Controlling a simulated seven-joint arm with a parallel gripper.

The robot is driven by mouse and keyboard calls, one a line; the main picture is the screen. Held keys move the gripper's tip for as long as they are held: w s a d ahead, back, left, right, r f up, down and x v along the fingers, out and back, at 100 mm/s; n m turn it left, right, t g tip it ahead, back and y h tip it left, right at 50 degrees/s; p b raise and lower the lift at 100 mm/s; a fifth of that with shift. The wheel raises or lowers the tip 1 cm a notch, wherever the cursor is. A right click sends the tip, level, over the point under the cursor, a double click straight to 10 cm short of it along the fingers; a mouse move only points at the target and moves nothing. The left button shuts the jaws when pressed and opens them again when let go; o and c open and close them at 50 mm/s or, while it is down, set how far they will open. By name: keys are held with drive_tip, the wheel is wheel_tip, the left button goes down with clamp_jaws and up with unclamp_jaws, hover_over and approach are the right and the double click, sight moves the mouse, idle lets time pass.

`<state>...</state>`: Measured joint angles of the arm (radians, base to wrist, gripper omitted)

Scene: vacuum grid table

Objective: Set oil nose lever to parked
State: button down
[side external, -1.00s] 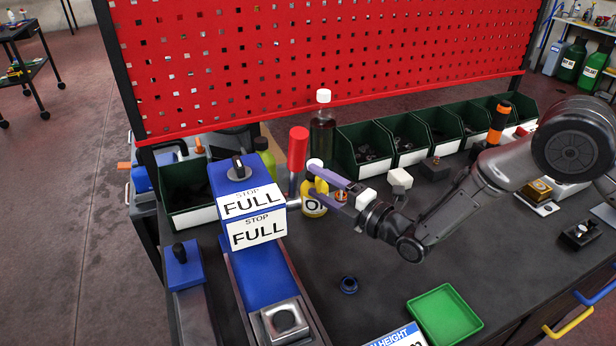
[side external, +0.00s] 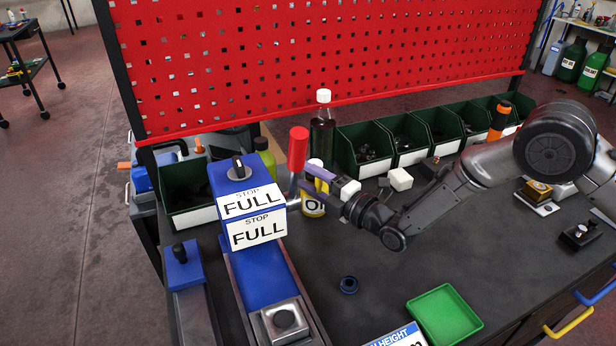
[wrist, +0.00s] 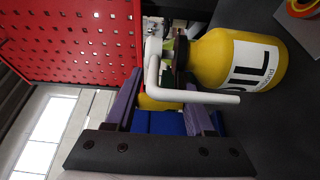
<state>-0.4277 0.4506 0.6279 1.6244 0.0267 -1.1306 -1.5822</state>
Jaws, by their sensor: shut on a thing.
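The yellow oil bottle (wrist: 240,65) has a white label and lies sideways in the wrist view because the camera is turned. The side view shows it standing on the table (side external: 313,205), partly behind my gripper. A white bent nose lever (wrist: 215,97) comes off the bottle's neck end and crosses between and over my fingers in the wrist view. My gripper (side external: 315,183) has purple fingers, also seen in the wrist view (wrist: 163,102), and is shut on the nose lever. The exact contact is hidden in the side view.
A red-gripped handle (side external: 298,148) stands just left of the fingers, beside the blue stop block (side external: 225,177). A dark bottle (side external: 322,137) and green bins (side external: 365,142) stand behind.

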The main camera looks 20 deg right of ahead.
drive_tip(key=shift+a+r, duration=0.1)
idle(0.3)
drive_tip(key=shift+w+a+r+m+t+h, duration=0.1)
drive_tip(key=shift+w+m+t+h, duration=0.15)
drive_tip(key=shift+m+h, duration=0.8)
drive_tip(key=shift+w+a+m+t+h, duration=0.15)
drive_tip(key=shift+m+h, duration=0.4)
drive_tip(key=shift+h, duration=0.85)
drive_tip(key=shift+w+r+m+t+h, duration=0.1)
drive_tip(key=shift+w+m+t+h, duration=0.2)
drive_tip(key=shift+m+h, duration=0.75)
drive_tip(key=shift+n, duration=0.25)
drive_tip(key=c, duration=0.6)
unclamp_jaws()
drive_tip(key=shift+f, duration=0.1)
drive_tip(key=shift+o, duration=0.2)
drive_tip(key=shift+s+f, duration=0.1)
drive_tip(key=shift+s, duration=0.1)
